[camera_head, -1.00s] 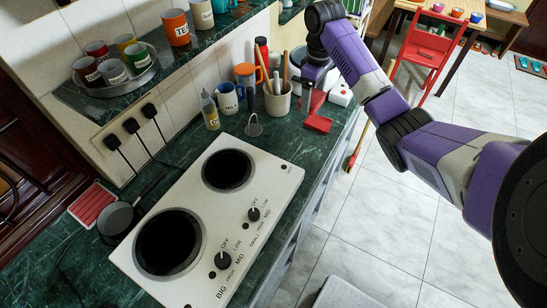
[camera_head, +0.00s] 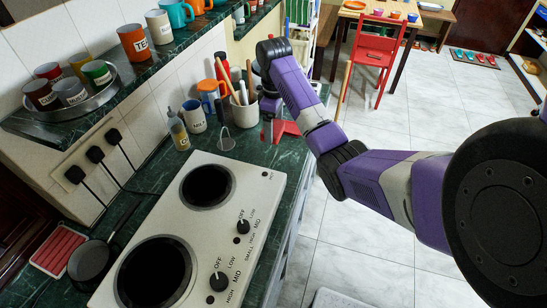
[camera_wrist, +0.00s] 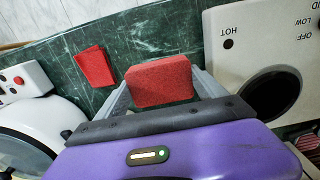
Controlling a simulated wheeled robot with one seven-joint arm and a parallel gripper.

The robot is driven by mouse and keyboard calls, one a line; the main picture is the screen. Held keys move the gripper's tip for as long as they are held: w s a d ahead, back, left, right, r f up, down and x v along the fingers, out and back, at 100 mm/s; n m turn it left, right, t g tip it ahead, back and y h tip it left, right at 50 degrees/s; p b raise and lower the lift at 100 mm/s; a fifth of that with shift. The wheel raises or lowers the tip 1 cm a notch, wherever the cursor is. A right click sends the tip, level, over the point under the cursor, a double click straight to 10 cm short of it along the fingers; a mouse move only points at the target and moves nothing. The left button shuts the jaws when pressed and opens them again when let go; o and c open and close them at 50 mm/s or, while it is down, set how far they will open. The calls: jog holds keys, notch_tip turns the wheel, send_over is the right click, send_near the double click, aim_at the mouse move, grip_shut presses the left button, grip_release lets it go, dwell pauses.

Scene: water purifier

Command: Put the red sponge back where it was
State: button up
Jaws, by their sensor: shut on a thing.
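The red sponge (camera_wrist: 160,82) is a thick block held between the two fingers of my gripper (camera_wrist: 162,92) in the wrist view. My gripper is shut on its two sides, above the dark green marble counter (camera_wrist: 140,35). In the head view my gripper (camera_head: 268,130) is over the counter, just right of the utensil pot and beyond the hob. The held sponge is hard to make out there. A second, flat red item (camera_wrist: 94,66) lies on the counter left of the sponge in the wrist view. It also shows in the head view (camera_head: 287,130).
A white two-plate hob (camera_head: 222,172) stands nearer me. A utensil pot (camera_head: 243,113), a mug (camera_head: 194,115) and a sauce bottle (camera_head: 178,131) stand along the wall. A small pan (camera_head: 91,260) and a red-striped pad (camera_head: 58,249) lie left. Open tiled floor is right.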

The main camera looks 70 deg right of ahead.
jog(key=p, duration=0.2)
send_over(274, 157)
notch_tip(274, 157, down, 7)
jog(key=shift+a+r, duration=0.15)
jog(key=shift+r, duration=0.05)
jog(key=shift+f, duration=2.45)
jog(key=shift+f, duration=0.1)
jog(key=o, duration=1.4)
notch_tip(274, 157, up, 12)
jog(key=shift+r, duration=0.15)
